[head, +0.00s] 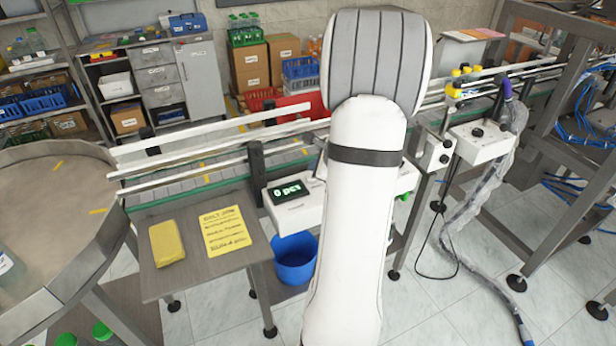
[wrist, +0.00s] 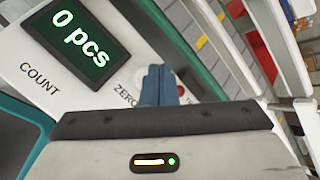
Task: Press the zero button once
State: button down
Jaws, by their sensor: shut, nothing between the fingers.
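The white counter box (head: 290,215) stands at the conveyor's near side in the head view, its display (head: 288,190) reading "0 pcs". In the wrist view the same display (wrist: 78,38) reads "0 pcs", with the word COUNT below it. The zero button (wrist: 142,77) is a pale round shape by the partly covered ZERO label, partly hidden behind the blue fingers. My gripper (wrist: 158,72) is shut and empty, its fingertips over or right beside the button; contact cannot be told. In the head view my arm hides the gripper and the button.
A red button (wrist: 180,89) sits just right of my fingers. The conveyor (head: 190,185) with white rails runs behind the box. A side table (head: 190,277) holds a yellow cloth (head: 166,243) and a yellow sheet (head: 225,230). A blue bucket (head: 295,260) stands below.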

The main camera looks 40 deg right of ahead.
jog(key=shift+r+p, duration=1.4)
jog(key=shift+r, duration=0.85)
jog(key=shift+f, duration=0.1)
